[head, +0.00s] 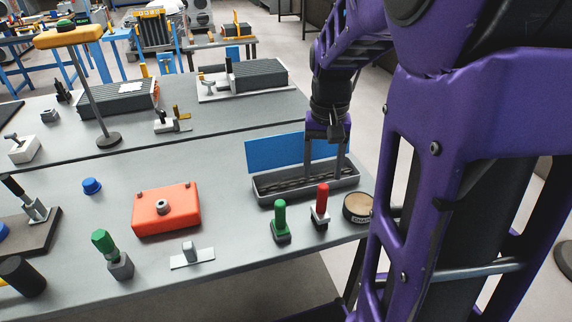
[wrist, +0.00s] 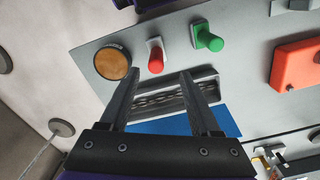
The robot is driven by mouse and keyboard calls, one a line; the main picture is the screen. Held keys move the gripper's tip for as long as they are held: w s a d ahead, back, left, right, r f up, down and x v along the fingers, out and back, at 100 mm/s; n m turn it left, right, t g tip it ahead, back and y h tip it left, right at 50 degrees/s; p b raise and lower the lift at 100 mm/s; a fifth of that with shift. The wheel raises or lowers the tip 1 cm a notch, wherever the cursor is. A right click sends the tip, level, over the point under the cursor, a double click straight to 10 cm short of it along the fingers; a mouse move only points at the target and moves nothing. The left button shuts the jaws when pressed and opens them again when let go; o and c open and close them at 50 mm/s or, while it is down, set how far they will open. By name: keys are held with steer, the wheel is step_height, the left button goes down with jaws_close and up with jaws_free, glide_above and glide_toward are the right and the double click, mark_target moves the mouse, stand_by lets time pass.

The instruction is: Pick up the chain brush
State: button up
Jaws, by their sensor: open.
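No object is clearly recognisable as the chain brush. A long grey tray (head: 268,199) with a blue back panel (head: 275,153) stands near the right end of the table. A dark, twisted chain-like strip (wrist: 160,103) lies in it. My gripper (head: 325,180) is over the tray, fingers pointing down and apart, with nothing seen held between them. In the wrist view, its fingertips (wrist: 159,73) stand either side of the tray's middle. Whether they touch the strip cannot be told. A red-handled tool (head: 322,198) and a green-handled tool (head: 280,215) stand upright in front of the tray.
A round tin (head: 358,208) with a dark label sits by the table's right edge. An orange-red box (head: 166,210) and a small metal fixture (head: 191,254) lie left of the tray. Another green-handled tool (head: 105,243) stands at the front left.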

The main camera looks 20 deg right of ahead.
mark_target(324, 185)
steer(key=f, duration=0.5)
steer(key=f+b, duration=0.1)
steer(key=f, duration=0.2)
steer(key=shift+w+d, duration=0.1)
steer(key=shift+d, duration=0.25)
steer(key=shift+r, duration=0.1)
jaws_close()
